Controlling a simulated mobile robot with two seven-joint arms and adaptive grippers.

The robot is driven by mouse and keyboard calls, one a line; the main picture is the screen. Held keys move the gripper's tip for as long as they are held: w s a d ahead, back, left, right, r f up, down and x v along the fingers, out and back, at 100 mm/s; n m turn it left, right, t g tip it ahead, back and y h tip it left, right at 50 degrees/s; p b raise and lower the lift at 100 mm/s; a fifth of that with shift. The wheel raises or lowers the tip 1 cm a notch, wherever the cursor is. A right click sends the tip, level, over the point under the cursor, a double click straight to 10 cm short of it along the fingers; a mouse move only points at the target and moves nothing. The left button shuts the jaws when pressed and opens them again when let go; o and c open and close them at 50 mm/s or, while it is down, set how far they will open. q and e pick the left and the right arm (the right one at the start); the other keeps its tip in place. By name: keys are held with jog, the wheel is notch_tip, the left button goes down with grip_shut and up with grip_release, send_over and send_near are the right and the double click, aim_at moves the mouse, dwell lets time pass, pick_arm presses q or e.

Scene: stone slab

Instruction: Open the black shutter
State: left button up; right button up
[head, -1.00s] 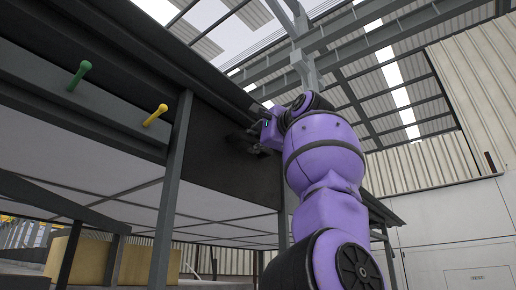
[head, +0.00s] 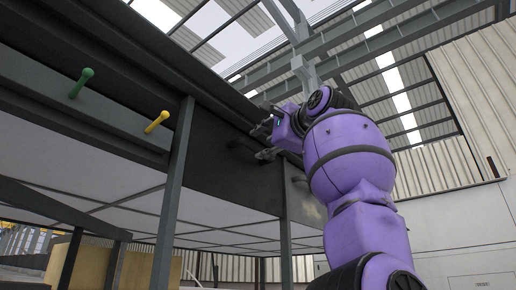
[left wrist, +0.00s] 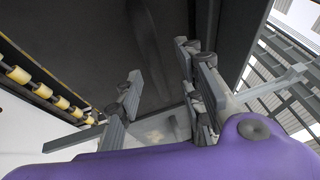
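The black shutter (head: 222,178) is a dark flat panel between two grey posts in the head view, and it looks closed. A dark handle (head: 240,146) sticks out from its upper right part. My left gripper (head: 263,141), on the purple arm, is just right of the handle with its fingers apart. I see no contact with the handle. In the left wrist view the fingers (left wrist: 160,88) are spread, with a dark panel (left wrist: 95,50) beyond them. A dark bar-like shape shows between them, but I cannot tell if it is the handle. My right gripper is not in view.
A green peg (head: 81,82) and a yellow peg (head: 157,122) stick out from the grey beam at left. Grey posts (head: 174,195) flank the shutter. Yellow rollers (left wrist: 42,90) line the left of the wrist view. Open space lies at right, before the pale wall.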

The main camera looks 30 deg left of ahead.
pick_arm(q)
jog(key=v, duration=0.7)
jog(key=shift+s+d, duration=0.25)
